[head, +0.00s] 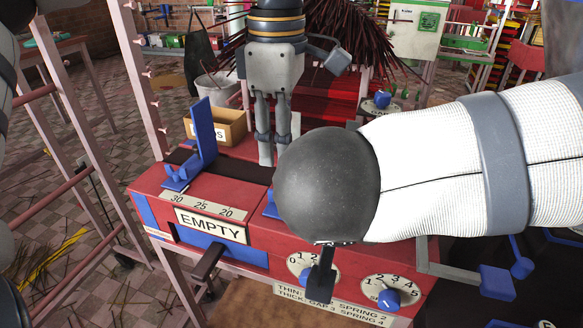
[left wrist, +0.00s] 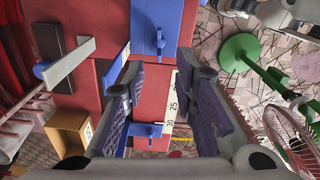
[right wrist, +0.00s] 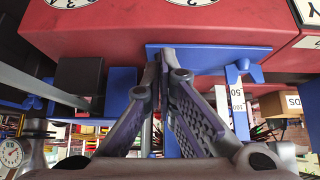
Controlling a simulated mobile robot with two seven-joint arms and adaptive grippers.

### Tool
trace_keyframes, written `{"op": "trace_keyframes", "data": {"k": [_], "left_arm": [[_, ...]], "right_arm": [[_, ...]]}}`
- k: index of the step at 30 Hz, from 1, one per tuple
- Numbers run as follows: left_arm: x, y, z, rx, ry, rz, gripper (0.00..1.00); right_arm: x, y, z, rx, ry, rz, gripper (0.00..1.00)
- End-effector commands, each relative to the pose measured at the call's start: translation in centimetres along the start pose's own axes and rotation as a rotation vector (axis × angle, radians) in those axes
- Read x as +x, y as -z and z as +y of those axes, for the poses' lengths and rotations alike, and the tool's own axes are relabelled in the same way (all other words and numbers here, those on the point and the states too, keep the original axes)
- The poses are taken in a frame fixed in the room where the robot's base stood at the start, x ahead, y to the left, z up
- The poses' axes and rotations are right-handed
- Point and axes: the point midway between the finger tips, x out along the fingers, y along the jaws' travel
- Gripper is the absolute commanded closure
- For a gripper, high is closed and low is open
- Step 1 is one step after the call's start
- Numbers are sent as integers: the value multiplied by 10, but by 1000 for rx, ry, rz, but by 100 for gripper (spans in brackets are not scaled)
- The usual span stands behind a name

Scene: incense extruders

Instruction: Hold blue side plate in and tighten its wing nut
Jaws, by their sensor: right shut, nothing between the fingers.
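A blue side plate (head: 203,128) stands upright at the left end of the red machine, with a small blue wing-nut-like knob (head: 173,173) at its foot. This end shows edge-on in the left wrist view (left wrist: 148,130). My left gripper (head: 273,158) points down over the machine, right of that plate. In the left wrist view its fingers (left wrist: 160,72) are apart and empty. Another blue plate (left wrist: 165,22) with a knob lies beyond the fingertips. My right gripper (right wrist: 164,60) is shut and empty, close by a blue plate (right wrist: 212,58); contact is unclear. My arm hides it in the head view.
The red machine's front carries an EMPTY label (head: 210,225), a 30-25-20 scale (head: 212,207) and numbered dials (head: 388,295). A cardboard box (head: 222,127) stands behind. My right arm covers the machine's right part. A green stool (left wrist: 240,52) stands on the floor.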

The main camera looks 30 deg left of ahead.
Motion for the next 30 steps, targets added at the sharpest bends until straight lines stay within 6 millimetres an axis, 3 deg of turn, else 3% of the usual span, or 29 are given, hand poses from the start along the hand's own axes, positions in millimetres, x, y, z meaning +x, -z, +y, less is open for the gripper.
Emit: {"op": "trace_keyframes", "data": {"k": [3,6,16,19,30], "left_arm": [[-23,0,0,0,-2,-1,74],[-33,0,0,0,0,0,74],[-38,0,0,1,1,1,74],[-47,-1,0,0,-2,-1,74],[-139,-1,-1,0,-2,-1,74]], "right_arm": [[1,-1,1,0,-2,-2,100],[1,-1,1,0,-2,-2,100],[1,-1,0,0,-1,-2,100],[1,-1,0,0,-2,-2,100],[1,-1,0,0,-1,-2,100]]}}
